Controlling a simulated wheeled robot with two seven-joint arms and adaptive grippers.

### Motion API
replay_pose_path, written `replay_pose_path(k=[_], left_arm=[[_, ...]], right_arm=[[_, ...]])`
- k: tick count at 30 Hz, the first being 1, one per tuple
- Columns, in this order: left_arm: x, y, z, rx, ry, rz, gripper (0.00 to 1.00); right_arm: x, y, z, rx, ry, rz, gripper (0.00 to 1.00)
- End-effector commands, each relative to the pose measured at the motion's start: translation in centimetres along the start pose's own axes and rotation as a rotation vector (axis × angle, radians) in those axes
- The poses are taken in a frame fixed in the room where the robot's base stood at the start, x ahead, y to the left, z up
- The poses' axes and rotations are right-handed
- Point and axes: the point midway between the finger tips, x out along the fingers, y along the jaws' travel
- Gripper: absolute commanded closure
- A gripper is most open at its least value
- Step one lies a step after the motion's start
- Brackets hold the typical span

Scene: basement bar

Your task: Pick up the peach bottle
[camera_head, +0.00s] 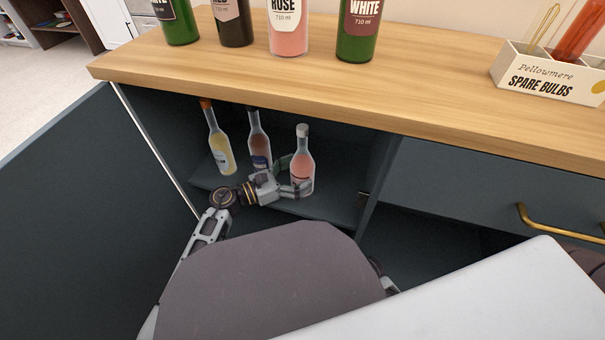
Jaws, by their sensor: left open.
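A peach-pink bottle (303,172) with a pale cap stands upright on the shelf of the open cabinet below the counter. It is the rightmost of three bottles there; its label is too small to read. My left gripper (293,177) reaches in from the left at the bottle's lower half. Its fingers are open, one at the front of the bottle and one toward its back left side. I cannot tell whether they touch the glass. My right gripper is not in view.
A yellow bottle (221,150) and a brownish bottle (258,140) stand close left of it. An open cabinet door (75,200) is left; a divider (377,180) is right.

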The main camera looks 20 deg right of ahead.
Motion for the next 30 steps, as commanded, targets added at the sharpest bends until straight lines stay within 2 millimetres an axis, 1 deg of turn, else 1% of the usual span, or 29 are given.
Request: replay_pose_path(k=[3, 6, 21, 30], left_arm=[[1.0, 0.01, -0.04, -0.001, -0.001, 0.0, 0.1], [1.36, 0.01, -0.03, -0.001, 0.0, 0.0, 0.1], [1.45, -0.01, 0.01, -0.001, 0.0, 0.0, 0.1], [1.44, -0.01, 0.01, -0.001, 0.001, 0.0, 0.48]], right_arm=[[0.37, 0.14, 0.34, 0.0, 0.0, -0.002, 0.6], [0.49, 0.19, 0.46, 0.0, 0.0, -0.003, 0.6], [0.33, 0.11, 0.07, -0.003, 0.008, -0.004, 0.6], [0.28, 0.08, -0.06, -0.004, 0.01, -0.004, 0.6]])
